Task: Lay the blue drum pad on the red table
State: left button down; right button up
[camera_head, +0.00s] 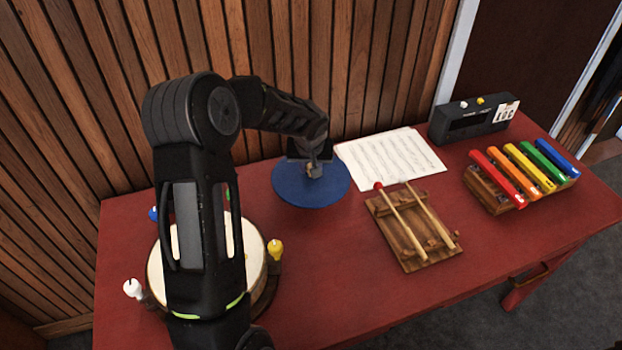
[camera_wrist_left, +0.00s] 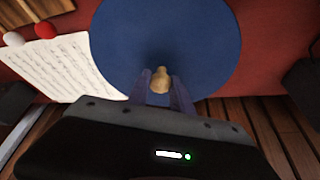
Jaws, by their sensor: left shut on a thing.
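The blue drum pad (camera_head: 296,194) is a flat blue disc with a small tan knob at its middle. It is at the back of the red table (camera_head: 330,260), near the wooden wall, left of the sheet music. I cannot tell whether it touches the tabletop or hangs just above it. My left gripper (camera_head: 314,168) is over the pad's middle and shut on its knob. In the left wrist view the fingers (camera_wrist_left: 161,84) close around the tan knob (camera_wrist_left: 161,76), with the blue disc (camera_wrist_left: 200,45) spread beyond them. My right gripper is not in view.
A round drum (camera_head: 256,250) with coloured pegs stands at the left, partly hidden by my left arm. Sheet music (camera_head: 390,158), a wooden board (camera_head: 400,225) with two sticks, a black box (camera_head: 470,122) and coloured chime bars (camera_head: 520,170) lie rightward. The front middle is clear.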

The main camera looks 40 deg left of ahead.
aim_at(311, 178)
pick_arm(q)
jog(key=shift+f, duration=0.5)
jog(key=shift+f, duration=1.85)
jog(key=shift+f, duration=0.2)
jog(key=c, duration=1.1)
grip_release()
jog(key=shift+c, duration=0.2)
jog(key=shift+r, duration=0.1)
jog(key=shift+r, duration=0.3)
jog(key=b+v, duration=0.1)
jog(key=v, duration=1)
jog(key=shift+s+d+r, duration=0.15)
jog(key=shift+s+r, duration=0.1)
